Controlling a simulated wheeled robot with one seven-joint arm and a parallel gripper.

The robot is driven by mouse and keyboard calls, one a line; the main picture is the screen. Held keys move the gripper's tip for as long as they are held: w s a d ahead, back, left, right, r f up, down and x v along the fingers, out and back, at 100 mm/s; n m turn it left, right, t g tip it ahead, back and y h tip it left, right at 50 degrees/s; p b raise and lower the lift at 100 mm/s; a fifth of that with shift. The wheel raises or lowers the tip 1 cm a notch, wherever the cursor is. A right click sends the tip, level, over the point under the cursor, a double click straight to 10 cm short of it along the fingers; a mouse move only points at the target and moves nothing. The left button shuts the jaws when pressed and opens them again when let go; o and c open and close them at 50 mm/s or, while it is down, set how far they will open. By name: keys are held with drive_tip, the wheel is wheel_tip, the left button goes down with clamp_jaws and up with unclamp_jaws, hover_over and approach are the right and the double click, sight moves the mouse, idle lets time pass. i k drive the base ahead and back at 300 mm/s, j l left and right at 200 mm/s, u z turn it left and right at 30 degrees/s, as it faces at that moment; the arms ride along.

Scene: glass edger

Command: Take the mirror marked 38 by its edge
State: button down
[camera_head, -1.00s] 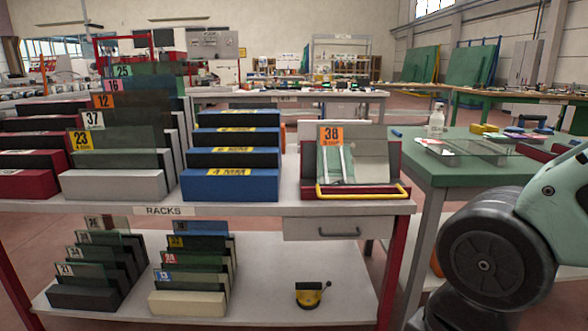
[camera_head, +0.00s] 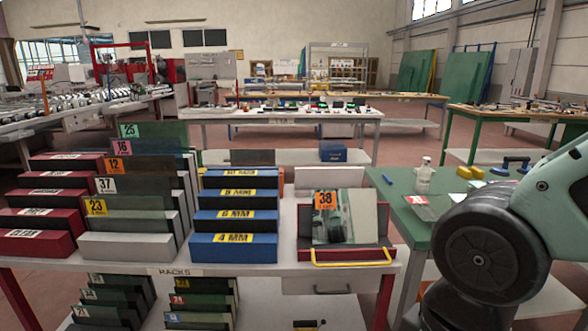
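The mirror marked 38 (camera_head: 357,203) stands leaning back in a red-based holder (camera_head: 384,254) on the rack table, right of the blue racks. An orange label reading 38 (camera_head: 325,201) is on its upper left. Its face shows a dark reflection. A yellow bar (camera_head: 354,258) runs along the holder's front. My arm fills the lower right, apart from the mirror. My gripper is out of view.
Blue racks (camera_head: 234,248) and racks of numbered glass (camera_head: 130,213) stand left of the holder. A green table (camera_head: 398,190) to the right bears a white bottle (camera_head: 423,177) and yellow blocks (camera_head: 470,173). A drawer (camera_head: 318,285) hangs below.

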sight(340, 216)
drive_tip(key=i+l+u, duration=0.3)
drive_tip(key=i+l, duration=0.35)
drive_tip(key=i, duration=0.25)
drive_tip(key=i+l+u, duration=0.3)
drive_tip(key=i+l, duration=0.5)
